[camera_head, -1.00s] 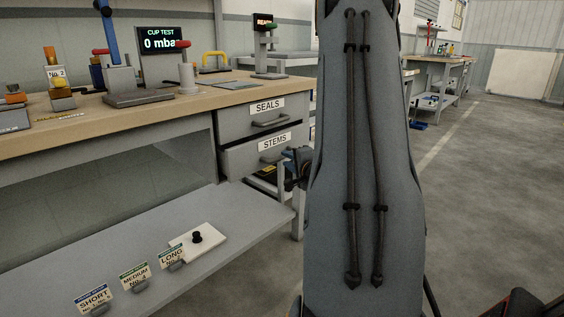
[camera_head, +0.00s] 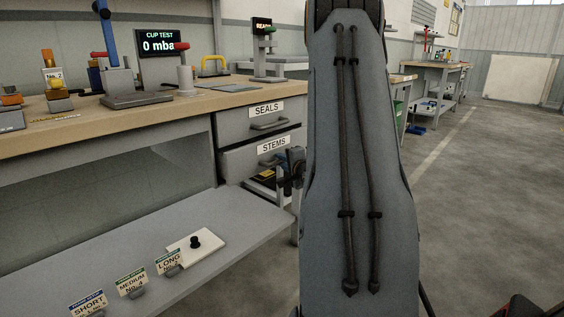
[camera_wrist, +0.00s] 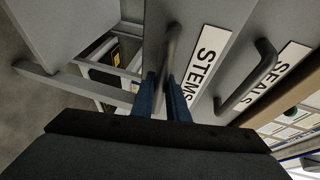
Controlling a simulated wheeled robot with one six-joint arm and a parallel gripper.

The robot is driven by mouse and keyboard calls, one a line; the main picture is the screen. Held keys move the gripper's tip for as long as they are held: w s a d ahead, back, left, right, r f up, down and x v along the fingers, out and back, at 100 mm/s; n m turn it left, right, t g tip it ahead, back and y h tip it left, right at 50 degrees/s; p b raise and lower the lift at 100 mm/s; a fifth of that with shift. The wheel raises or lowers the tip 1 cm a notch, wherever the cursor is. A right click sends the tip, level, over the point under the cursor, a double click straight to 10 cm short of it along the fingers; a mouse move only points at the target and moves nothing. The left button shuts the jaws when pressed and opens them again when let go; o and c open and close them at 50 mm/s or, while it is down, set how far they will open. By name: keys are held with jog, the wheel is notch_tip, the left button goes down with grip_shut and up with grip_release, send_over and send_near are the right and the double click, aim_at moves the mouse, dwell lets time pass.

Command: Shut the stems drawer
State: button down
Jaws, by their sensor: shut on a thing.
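The stems drawer (camera_head: 243,162) is the lower drawer under the bench top, with a white STEMS label. The label also shows in the wrist view (camera_wrist: 202,62). Its grey bar handle (camera_wrist: 172,50) lies between the blue fingers of my gripper (camera_wrist: 168,88), which is shut on it. In the head view my gripper (camera_head: 284,163) is at the right end of this drawer front, partly hidden by my arm. I cannot tell clearly how far the drawer stands out from the cabinet.
The seals drawer (camera_head: 235,124) with its own handle (camera_wrist: 252,78) is just above. A low grey shelf (camera_head: 110,245) with several stem signs and a white plate (camera_head: 210,247) runs below. The bench top (camera_head: 130,115) carries test gear. Open floor (camera_head: 480,200) lies at right.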

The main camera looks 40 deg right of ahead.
aim_at(274, 158)
jog(key=w, duration=0.2)
jog(key=w+p, duration=0.1)
jog(key=shift+w+a, duration=0.2)
jog(key=shift+w, duration=0.15)
jog(key=shift+d+r, duration=0.1)
jog(key=shift+w, duration=0.1)
jog(key=c, duration=2)
grip_release()
jog(key=shift+w, duration=0.1)
jog(key=p+v, duration=0.2)
jog(key=v, duration=0.6)
jog(key=shift+p, duration=0.4)
